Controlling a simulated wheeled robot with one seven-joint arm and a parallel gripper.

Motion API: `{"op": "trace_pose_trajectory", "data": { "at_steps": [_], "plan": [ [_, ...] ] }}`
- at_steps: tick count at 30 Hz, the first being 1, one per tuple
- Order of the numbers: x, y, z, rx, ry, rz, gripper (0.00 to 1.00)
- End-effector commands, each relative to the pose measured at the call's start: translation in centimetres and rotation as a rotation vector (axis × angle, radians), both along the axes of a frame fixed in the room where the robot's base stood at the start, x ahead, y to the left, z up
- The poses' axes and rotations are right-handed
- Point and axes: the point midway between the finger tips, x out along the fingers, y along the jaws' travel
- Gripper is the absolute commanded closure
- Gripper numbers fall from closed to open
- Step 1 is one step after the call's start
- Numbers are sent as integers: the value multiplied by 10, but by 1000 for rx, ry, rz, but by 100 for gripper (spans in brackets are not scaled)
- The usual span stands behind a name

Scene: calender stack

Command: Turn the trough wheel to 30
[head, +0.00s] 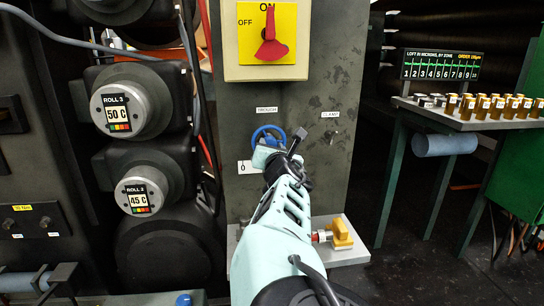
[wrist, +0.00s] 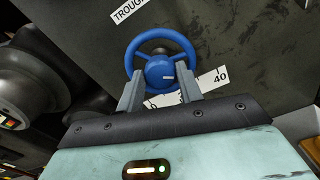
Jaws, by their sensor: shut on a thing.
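The blue trough wheel (head: 262,134) is on the dark panel, below the label reading TROUGH. It also shows in the wrist view (wrist: 161,40), with a short white mark on its hub lying nearly level toward the right. My gripper (wrist: 160,76) is shut on the wheel, one finger on each side of the hub at the lower rim. A white scale plate (wrist: 208,85) sits below the wheel. Its 40 shows at the right; other numbers are mostly hidden behind my fingers. In the head view a 0 shows at the plate's left end.
A CLAMP label (head: 331,115) with a small part below it is to the right. A red switch (head: 270,45) on a yellow plate is above. Rolls with gauges (head: 133,110) stand close on the left. A yellow-handled valve (head: 341,234) sits lower right.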

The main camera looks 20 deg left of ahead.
Motion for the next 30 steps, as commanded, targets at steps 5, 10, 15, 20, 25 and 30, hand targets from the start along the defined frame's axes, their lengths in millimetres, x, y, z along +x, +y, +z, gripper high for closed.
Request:
{"op": "trace_pose_trajectory", "data": {
  "at_steps": [5,10,15,20,25,30],
  "plan": [
    [0,0,-5,-148,-90,-2,87],
    [0,0,-4,-286,-175,-1,87],
    [0,1,-4,-423,-257,-2,87],
    [0,1,-4,-553,-336,-2,87],
    [-1,1,-4,-690,-421,-1,87],
    [-1,2,-4,-827,-505,-1,87]
  ]
}}
